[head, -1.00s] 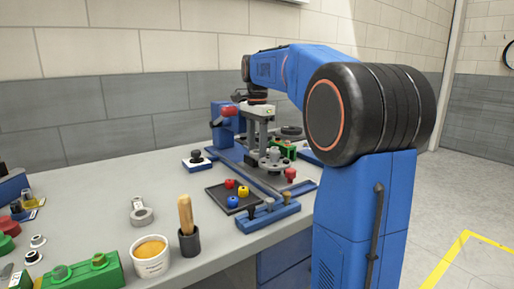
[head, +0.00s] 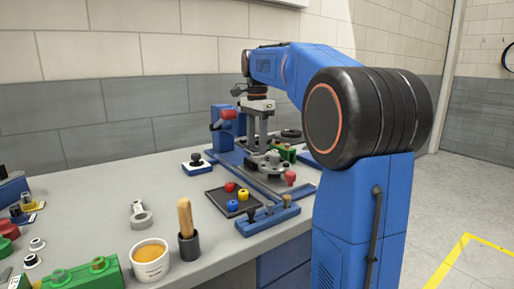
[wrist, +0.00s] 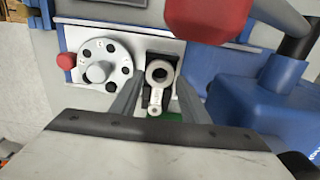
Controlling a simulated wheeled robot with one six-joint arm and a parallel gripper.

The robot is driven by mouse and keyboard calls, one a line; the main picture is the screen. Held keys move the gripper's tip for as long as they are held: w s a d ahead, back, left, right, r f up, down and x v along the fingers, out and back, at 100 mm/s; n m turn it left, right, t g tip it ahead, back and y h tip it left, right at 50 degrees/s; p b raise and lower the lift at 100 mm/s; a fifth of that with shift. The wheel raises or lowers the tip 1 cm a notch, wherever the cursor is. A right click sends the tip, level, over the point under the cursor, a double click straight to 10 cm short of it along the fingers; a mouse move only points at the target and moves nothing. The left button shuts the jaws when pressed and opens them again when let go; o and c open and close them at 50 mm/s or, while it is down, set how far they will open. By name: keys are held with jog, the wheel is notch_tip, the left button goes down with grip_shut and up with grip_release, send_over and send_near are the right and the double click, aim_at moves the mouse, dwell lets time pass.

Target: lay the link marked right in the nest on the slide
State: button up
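A pale grey link with a large ring and a small ring (wrist: 157,75) lies in a dark nest (wrist: 168,60) on the slide (wrist: 135,42). Its marking is too small to read. My gripper (wrist: 157,105) is open, with one finger on each side of the link and a gap to each. In the head view my gripper (head: 257,145) points down over the fixture, and the link in the nest cannot be made out there. Another grey link with a ring (head: 141,216) lies on the bench at the left.
A round plate with holes (wrist: 104,62) and a red knob (wrist: 65,61) sit beside the nest. A red handle (wrist: 210,15) hangs close by, above a blue block (wrist: 250,108). A dark tray (head: 215,203) holds coloured pieces.

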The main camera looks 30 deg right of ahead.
jog(key=shift+r, duration=0.25)
jog(key=o, duration=0.6)
notch_tip(320, 180, up, 4)
jog(key=shift+r, duration=0.25)
dwell(0.4)
jog(key=shift+s, duration=0.15)
dwell(0.3)
